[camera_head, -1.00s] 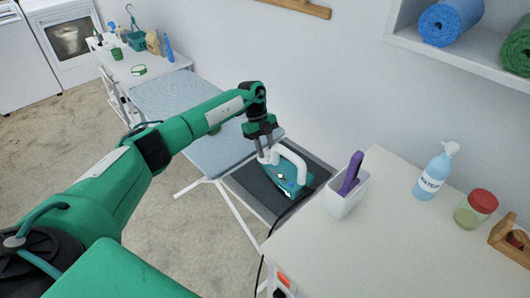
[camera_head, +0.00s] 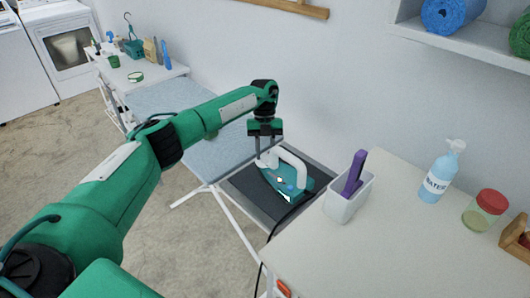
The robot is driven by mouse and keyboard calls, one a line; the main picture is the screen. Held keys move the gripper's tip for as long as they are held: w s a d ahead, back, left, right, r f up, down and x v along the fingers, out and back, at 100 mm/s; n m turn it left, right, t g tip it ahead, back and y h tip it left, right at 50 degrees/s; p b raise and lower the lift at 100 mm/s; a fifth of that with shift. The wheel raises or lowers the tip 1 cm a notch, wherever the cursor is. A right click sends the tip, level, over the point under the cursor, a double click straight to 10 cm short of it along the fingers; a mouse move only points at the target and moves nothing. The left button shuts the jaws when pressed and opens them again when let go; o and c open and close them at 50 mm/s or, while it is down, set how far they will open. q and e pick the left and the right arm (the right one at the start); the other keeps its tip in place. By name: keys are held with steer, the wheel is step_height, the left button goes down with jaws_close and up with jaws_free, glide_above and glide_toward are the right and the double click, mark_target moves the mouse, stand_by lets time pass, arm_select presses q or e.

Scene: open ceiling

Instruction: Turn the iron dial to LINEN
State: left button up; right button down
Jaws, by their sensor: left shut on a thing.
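The iron (camera_head: 292,187), teal with a white handle, sits on the dark pad (camera_head: 247,188) at the end of the ironing board. A small white part (camera_head: 279,180) on the iron's upper body may be the dial; its marks are too small to read, so I cannot tell its setting. My left gripper (camera_head: 267,158) points down over the iron's far left end, shut on a part of the iron by the handle; the exact spot it grips is partly hidden. My right gripper is not in view.
The ironing board (camera_head: 190,100) runs back to a side table of bottles. On the right, a white table (camera_head: 375,255) holds a white holder (camera_head: 345,205) with a purple item, a water bottle (camera_head: 437,175) and a red-lidded jar (camera_head: 484,210). A black cord runs from the iron.

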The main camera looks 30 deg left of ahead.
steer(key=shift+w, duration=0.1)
arm_select(q)
steer(key=o, duration=1)
steer(key=shift+r, duration=0.1)
steer(key=shift+w+r, duration=0.2)
steer(key=shift+r, duration=0.05)
steer(key=b+v, duration=0.2)
steer(key=v, duration=1.1)
steer(key=shift+s+a, duration=0.1)
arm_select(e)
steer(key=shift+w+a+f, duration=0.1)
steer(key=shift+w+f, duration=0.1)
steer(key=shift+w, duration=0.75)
